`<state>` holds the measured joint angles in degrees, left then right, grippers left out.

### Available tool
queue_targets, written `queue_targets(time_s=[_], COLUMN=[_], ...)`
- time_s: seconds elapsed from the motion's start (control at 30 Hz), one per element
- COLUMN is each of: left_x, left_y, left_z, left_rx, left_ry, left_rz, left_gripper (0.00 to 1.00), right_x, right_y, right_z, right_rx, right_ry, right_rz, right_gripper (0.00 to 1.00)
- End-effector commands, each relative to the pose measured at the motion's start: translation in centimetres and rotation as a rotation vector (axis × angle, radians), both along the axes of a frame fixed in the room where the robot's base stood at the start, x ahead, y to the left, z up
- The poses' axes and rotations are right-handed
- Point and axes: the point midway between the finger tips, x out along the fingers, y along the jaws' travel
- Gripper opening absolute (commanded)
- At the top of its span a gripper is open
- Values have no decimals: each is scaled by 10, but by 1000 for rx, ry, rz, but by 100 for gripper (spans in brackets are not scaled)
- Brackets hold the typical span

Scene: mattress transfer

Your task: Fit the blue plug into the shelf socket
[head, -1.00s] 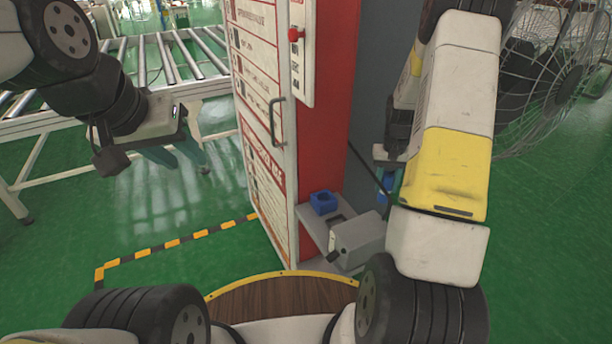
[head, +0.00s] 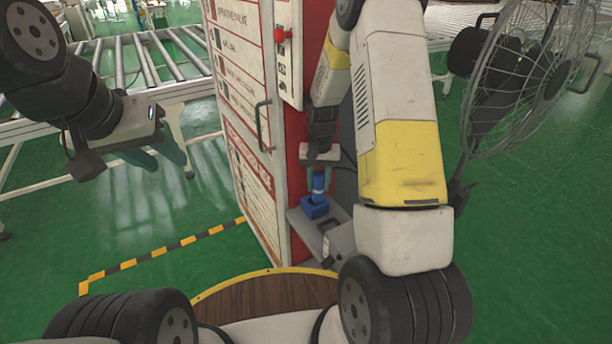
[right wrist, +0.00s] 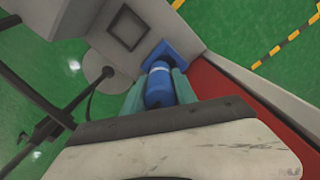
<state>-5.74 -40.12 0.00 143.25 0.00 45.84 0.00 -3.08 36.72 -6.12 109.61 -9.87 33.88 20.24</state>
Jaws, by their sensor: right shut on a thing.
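The blue plug (head: 318,184) is held upright by my right gripper (head: 319,170), right above the blue shelf socket (head: 314,207) on the small grey shelf. In the right wrist view the plug (right wrist: 159,88) lies between the teal fingers of my right gripper (right wrist: 158,92). Its far end meets or overlaps the blue socket (right wrist: 170,56); I cannot tell how deep it sits. My left gripper (head: 160,160) hangs in the air at the left, away from the shelf, its teal fingers apart and empty.
The grey shelf (head: 301,222) sticks out from the red and white cabinet (head: 240,110). A grey box stands at its front. A roller conveyor (head: 150,60) is at the back left. A wire fan (head: 530,80) stands at the right.

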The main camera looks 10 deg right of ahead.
Motion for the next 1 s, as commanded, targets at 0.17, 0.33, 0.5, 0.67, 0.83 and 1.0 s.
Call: queue_targets(time_s=[0.17,0.33,0.5,0.67,0.83,1.0], left_x=[0,0,0,0,0,0], left_y=[0,0,0,0,0,0], left_z=[0,0,0,0,0,0], left_rx=[0,0,0,0,0,0], left_ry=[0,0,0,0,0,0], left_rz=[0,0,0,0,0,0], left_gripper=[36,36,36,36,36,36], right_x=[0,-1,0,1,0,0], right_y=[10,10,10,10,9,9], right_z=[-2,-23,-36,-35,-38,-38], right_rx=[-1,-1,-1,0,-1,-1], right_ry=[1,4,1,0,1,1], right_rz=[0,-1,0,0,0,0], right_gripper=[0,0,0,0,40,55])
